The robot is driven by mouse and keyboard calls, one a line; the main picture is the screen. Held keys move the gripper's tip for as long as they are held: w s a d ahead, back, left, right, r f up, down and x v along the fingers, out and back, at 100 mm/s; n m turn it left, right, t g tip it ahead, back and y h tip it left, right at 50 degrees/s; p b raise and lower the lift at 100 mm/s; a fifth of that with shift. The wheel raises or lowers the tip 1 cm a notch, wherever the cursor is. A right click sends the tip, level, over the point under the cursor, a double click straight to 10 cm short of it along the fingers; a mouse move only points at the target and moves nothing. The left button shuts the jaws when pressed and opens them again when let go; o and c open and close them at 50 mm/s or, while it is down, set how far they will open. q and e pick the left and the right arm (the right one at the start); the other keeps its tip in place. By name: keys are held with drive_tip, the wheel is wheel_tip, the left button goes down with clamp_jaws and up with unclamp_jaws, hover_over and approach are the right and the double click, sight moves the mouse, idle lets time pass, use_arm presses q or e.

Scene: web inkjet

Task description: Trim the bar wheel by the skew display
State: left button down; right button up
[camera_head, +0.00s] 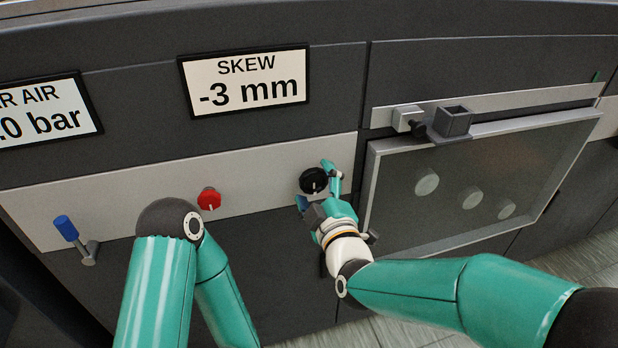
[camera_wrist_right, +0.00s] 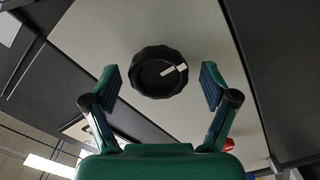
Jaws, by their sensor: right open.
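The skew display (camera_head: 245,80) reads -3 mm on a white panel with a black frame. Below it, the black ribbed bar wheel (camera_head: 313,181) sits on the light grey strip. In the right wrist view the wheel (camera_wrist_right: 150,84) shows a white pointer mark on its face. My right gripper (camera_head: 318,184) is open at the wheel, with one finger on either side. In the right wrist view a gap shows between the wheel and each finger of the gripper (camera_wrist_right: 158,82). My left arm's elbow shows in the head view, but its gripper does not.
A red knob (camera_head: 209,198) and a blue-handled lever (camera_head: 68,229) are left on the same strip. Another display (camera_head: 42,109), partly cut off, reads in bar. A glazed door (camera_head: 480,190) with a grey latch (camera_head: 452,122) is right of the wheel.

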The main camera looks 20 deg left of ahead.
drive_tip(key=shift+w+a, duration=0.4)
drive_tip(key=shift+w, duration=0.15)
drive_tip(key=c, duration=1.2)
drive_tip(key=shift+a, duration=0.25)
drive_tip(key=shift+d+f, duration=0.2)
drive_tip(key=shift+f, duration=0.05)
